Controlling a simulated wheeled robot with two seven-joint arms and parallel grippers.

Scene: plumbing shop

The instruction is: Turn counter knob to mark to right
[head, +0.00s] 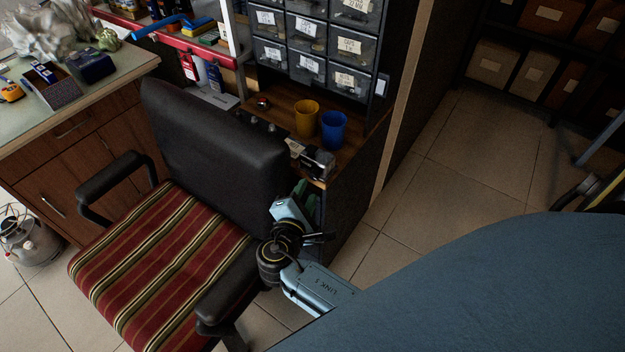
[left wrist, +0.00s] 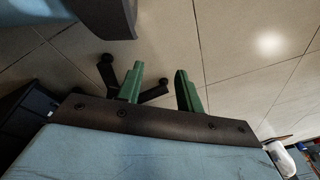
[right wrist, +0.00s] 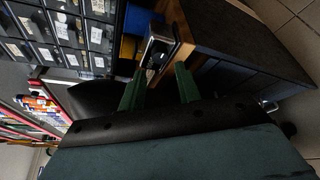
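A small silver and black device (head: 318,163), possibly the counter, sits at the front edge of the wooden shelf counter (head: 285,100) under the drawers. A metal device at a wood edge also shows in the right wrist view (right wrist: 157,45), just beyond the fingertips. I cannot make out its knob or a mark. My right gripper (right wrist: 158,72) is open and empty, its green fingers apart; in the head view it is below the device, partly hidden by the arm. My left gripper (left wrist: 159,68) is open and empty above the tiled floor, outside the head view.
A striped armchair (head: 165,255) stands close left of my right arm. A yellow cup (head: 306,118) and a blue cup (head: 334,130) stand behind the device, below labelled drawers (head: 305,27). A workbench (head: 85,75) is at the left. Tiled floor (head: 470,160) is open at the right.

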